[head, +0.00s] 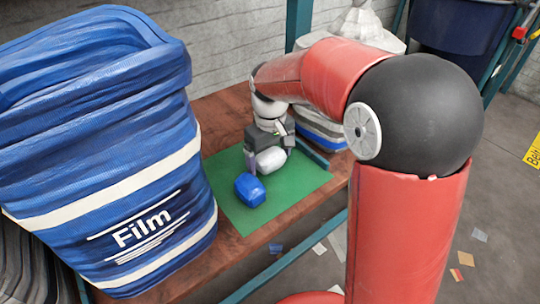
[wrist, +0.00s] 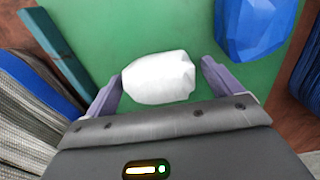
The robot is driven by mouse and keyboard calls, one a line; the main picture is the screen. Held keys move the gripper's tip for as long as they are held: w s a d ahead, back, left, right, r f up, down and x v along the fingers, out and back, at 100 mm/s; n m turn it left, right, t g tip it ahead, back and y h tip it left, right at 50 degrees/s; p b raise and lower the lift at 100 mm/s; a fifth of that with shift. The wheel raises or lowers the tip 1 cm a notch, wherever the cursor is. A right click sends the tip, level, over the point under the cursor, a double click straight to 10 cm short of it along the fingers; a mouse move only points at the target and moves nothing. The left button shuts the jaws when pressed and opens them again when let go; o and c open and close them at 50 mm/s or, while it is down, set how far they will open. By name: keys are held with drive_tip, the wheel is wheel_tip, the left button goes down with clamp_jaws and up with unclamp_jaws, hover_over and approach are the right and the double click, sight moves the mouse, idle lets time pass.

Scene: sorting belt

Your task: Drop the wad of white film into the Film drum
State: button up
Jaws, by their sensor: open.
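The wad of white film (head: 271,159) lies on a green mat (head: 300,180) and shows as a rounded white lump in the wrist view (wrist: 160,77). My gripper (head: 268,162) is down at the wad. In the wrist view its two purple fingers (wrist: 158,80) stand apart, one on each side of the wad, with a gap visible on the right; the left finger is close to it. The Film drum (head: 120,160), blue with white bands and the word Film, stands at the left of the head view. Its inside is hidden.
A blue lump (head: 250,189) lies on the mat close to the wad, and shows at the upper right in the wrist view (wrist: 250,28). The mat is on a brown bench (head: 225,240). Blue-and-grey sacks (head: 320,128) stand behind my gripper.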

sight(270, 153)
wheel_tip(270, 153, up, 12)
drive_tip(key=p, duration=0.2)
drive_tip(key=shift+r+p, duration=0.15)
drive_tip(key=shift+p, duration=0.25)
